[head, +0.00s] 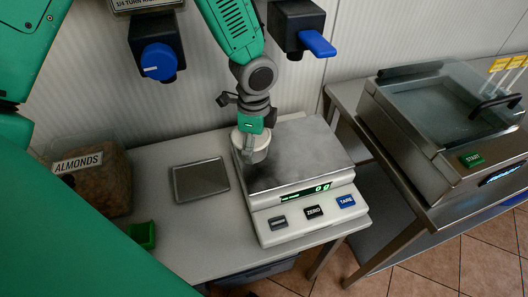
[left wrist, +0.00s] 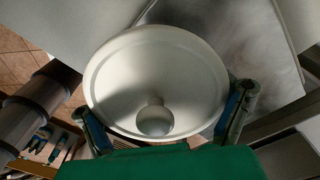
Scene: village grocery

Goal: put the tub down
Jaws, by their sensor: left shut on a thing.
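A white round tub (head: 256,152) hangs below my left gripper (head: 252,132) at the back left edge of the scale's steel plate (head: 305,155). In the left wrist view the open tub (left wrist: 125,75) fills the middle, its rim between the two fingers. My left gripper (left wrist: 163,103) is shut on it. The tub holds no loose goods that I can see; a pale round shape shows at its bottom. The scale's display (head: 305,191) reads 0 g. Whether the tub touches the plate is unclear. My right gripper is not in view.
A grey flat plate (head: 201,180) lies on the counter (head: 185,229) left of the scale. An almonds bin (head: 103,187) and a green scoop-like piece (head: 142,235) stand further left. Dispensers with blue knobs (head: 159,61) hang above. A steel machine (head: 440,115) stands at right.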

